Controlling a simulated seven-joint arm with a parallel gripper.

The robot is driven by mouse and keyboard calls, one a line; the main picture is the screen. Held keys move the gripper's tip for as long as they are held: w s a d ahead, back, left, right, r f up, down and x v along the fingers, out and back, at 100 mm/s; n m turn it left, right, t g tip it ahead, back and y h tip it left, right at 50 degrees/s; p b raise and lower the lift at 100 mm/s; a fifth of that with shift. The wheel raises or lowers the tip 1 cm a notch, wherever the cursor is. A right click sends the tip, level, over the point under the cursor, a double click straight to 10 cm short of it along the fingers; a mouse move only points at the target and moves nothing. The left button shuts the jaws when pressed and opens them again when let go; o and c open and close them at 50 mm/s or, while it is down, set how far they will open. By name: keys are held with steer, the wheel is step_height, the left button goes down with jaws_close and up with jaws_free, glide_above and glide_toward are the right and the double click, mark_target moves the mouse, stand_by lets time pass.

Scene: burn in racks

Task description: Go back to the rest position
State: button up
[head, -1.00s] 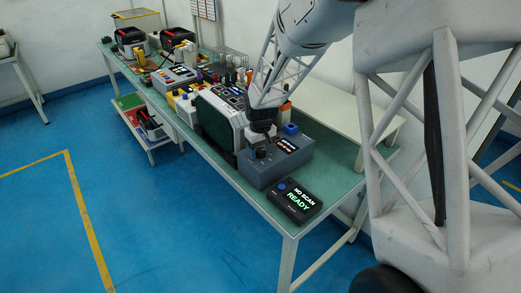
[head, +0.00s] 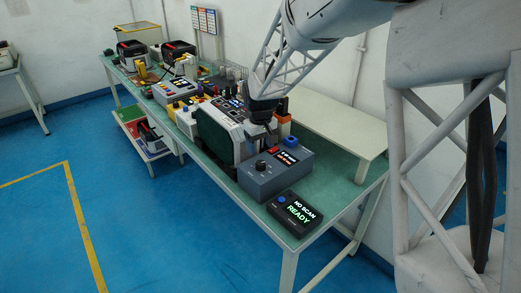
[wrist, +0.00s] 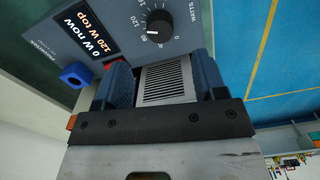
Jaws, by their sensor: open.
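My gripper (head: 262,118) hangs at the end of my arm, pointing down, above the back of the grey-blue power box (head: 275,175) on the bench. In the wrist view my gripper (wrist: 163,78) shows two blue-grey fingers spread apart, holding nothing that I can see. A light vented surface (wrist: 167,84) shows between the fingers; I cannot tell how far beyond them it lies. The power box's dial (wrist: 159,22) and display (wrist: 87,32), reading "0 W now, 120 W top", are close in front of the fingers.
A black scanner box (head: 295,213) reading "NO SCAN READY" sits near the bench's front end. A dark green-faced unit (head: 214,140) stands left of the power box. Several devices crowd the bench (head: 330,185) farther back. A pale raised shelf (head: 335,125) is to the right.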

steer(key=shift+r, duration=0.1)
stand_by(0.3)
steer(key=s+d+r+m+t, duration=0.1)
steer(key=s+d+r+m, duration=0.1)
steer(key=s+d+r, duration=0.55)
steer(key=s+d+r+m, duration=0.2)
steer(key=s+d+r, duration=0.3)
steer(key=s+d, duration=0.5)
steer(key=s+d+m, duration=0.1)
steer(key=s+d, duration=0.3)
steer(key=s, duration=0.7)
steer(key=s+d+m+t, duration=0.1)
steer(key=s+d, duration=0.3)
steer(key=s, duration=0.7)
steer(key=shift+s+r+m+t, duration=0.2)
steer(key=shift+m+t, duration=0.1)
steer(key=shift+m, duration=0.4)
steer(key=shift+w, duration=0.1)
steer(key=shift+c, duration=0.2)
stand_by(2.5)
